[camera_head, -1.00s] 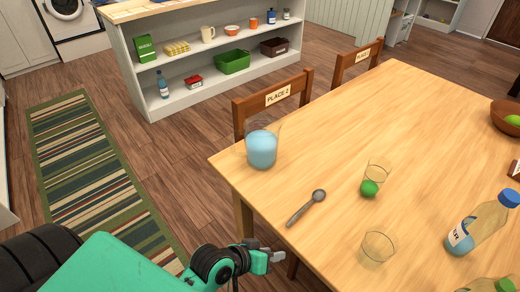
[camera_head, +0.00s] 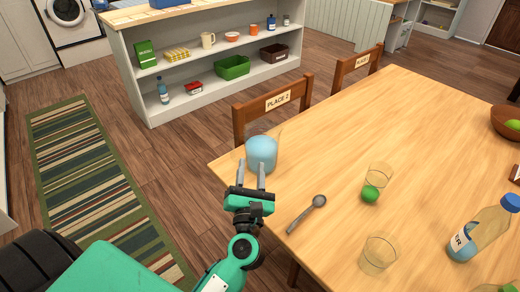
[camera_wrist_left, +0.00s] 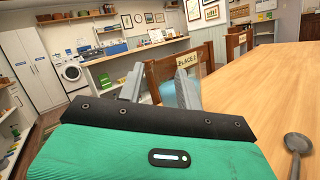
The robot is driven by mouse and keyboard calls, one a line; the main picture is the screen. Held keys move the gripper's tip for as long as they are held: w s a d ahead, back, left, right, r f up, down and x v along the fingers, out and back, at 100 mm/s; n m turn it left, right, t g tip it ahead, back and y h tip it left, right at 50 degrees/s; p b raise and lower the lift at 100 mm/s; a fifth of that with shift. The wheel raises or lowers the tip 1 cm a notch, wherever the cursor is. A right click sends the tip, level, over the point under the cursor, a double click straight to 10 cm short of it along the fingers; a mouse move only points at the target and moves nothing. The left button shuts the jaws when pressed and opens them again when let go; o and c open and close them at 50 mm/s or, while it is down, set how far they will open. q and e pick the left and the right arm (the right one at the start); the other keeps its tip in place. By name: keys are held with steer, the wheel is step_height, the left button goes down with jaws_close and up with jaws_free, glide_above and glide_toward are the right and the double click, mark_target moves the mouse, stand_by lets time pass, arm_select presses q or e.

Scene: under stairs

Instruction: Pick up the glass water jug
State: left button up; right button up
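The glass water jug (camera_head: 262,152), clear with pale blue water in it, stands upright near the table's left corner, by the chair marked PLACE 2. My left gripper (camera_head: 252,172) is open at the table's near left edge, its two fingers pointing toward the jug. The fingertips overlap the jug's lower part in the head view; I cannot tell if they touch it. In the left wrist view my left gripper (camera_wrist_left: 158,88) shows its fingers apart, and the jug is hard to make out there. My right gripper is not in view.
On the table (camera_head: 330,150) are a spoon (camera_head: 307,213), a glass (camera_head: 379,253), another glass (camera_head: 379,175) with a green ball at its base, and a water bottle (camera_head: 482,230). A wooden chair (camera_head: 275,103) stands close behind the jug. The table's middle is clear.

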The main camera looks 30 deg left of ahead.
mark_target(232, 146)
arm_select(q)
steer(key=a+f+n+g+y, duration=0.3)
steer(key=a+f+n+g, duration=0.15)
steer(key=n, duration=0.35)
steer(key=shift+g, duration=0.55)
steer(key=x, duration=0.5)
steer(key=f+p+x, duration=0.1)
steer(key=x, duration=0.1)
steer(key=shift+w, duration=0.4)
steer(key=w+a, duration=0.1)
steer(key=w+a+r+p, duration=0.1)
steer(key=w, duration=0.1)
steer(key=shift+w+a+r, duration=0.15)
steer(key=shift+w+a, duration=0.5)
jaws_close()
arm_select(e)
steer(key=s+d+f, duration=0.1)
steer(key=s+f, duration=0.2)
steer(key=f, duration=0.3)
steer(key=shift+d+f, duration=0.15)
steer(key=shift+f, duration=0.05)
